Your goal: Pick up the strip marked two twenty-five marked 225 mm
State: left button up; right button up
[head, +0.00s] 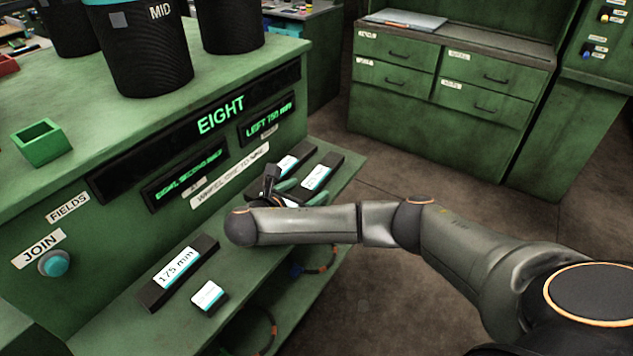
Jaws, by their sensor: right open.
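Black strips with white and teal labels lie on the green ledge. The nearer long strip (180,272) reads 175 mm. Two more strips, a left one (290,162) and a right one (322,172), lie at the far end; their labels are too small to read surely, so I cannot tell which is marked 225 mm. My right gripper (290,190) is open at the near ends of these two strips, partly hidden by its own wrist. Whether it touches a strip cannot be told. My left gripper is out of view.
A short labelled block (209,297) lies beside the 175 mm strip. The green console (215,85) with lit displays rises behind the ledge (140,325). Black cylinders (145,55) and a small green box (42,143) stand on top. Open floor lies right, before a drawer cabinet (445,90).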

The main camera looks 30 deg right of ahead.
jog(key=shift+c, duration=0.2)
grip_shut()
dwell(0.4)
